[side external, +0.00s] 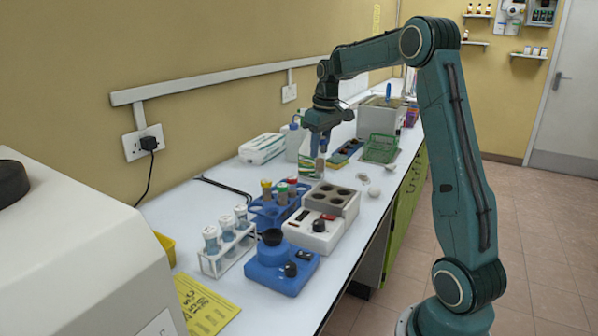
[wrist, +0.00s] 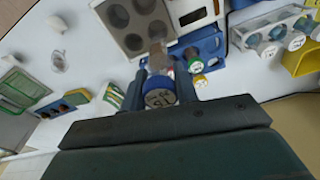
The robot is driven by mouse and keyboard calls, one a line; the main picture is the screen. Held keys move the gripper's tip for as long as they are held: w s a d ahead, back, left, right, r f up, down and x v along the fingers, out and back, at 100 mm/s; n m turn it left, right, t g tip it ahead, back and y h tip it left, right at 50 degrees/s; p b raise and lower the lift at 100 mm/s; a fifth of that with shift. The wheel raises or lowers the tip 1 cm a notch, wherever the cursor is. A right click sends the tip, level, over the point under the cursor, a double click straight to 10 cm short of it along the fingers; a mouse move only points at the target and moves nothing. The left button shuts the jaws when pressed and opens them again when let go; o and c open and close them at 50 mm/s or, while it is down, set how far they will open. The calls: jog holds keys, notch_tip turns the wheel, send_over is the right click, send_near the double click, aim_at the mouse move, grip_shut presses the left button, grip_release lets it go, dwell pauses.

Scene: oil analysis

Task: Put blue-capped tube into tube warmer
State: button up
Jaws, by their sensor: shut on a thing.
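My gripper (side external: 320,146) is shut on the blue-capped tube (side external: 321,163), held upright above the bench behind the tube warmer. In the wrist view the tube's round blue cap (wrist: 159,98) shows between the fingers (wrist: 160,88), with its clear body pointing away. The tube warmer (side external: 312,231) is a white box with a dark knob and a grey block (side external: 332,196) with several round wells. In the wrist view the block (wrist: 133,20) lies just beyond the tube; the wells that show look empty. The tube's lower end is apart from the block.
A blue rack (side external: 265,213) with yellow-, red- and green-capped tubes stands left of the warmer. A blue mixer (side external: 280,271) with a black cup and a white rack (side external: 228,254) of white-capped tubes stand in front. A green wire basket (side external: 380,149) and bottles are behind.

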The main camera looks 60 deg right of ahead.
aim_at(325, 139)
jog(key=shift+f, duration=0.2)
notch_tip(325, 139, down, 11)
dwell(1.3)
jog(key=shift+r, duration=0.1)
jog(key=o, duration=1)
jog(key=shift+r, duration=0.1)
jog(key=r, duration=0.4)
jog(key=s+r, duration=0.1)
jog(key=r, duration=0.8)
jog(key=shift+s+a, duration=0.1)
jog(key=shift+s, duration=0.2)
jog(key=shift+r, duration=0.3)
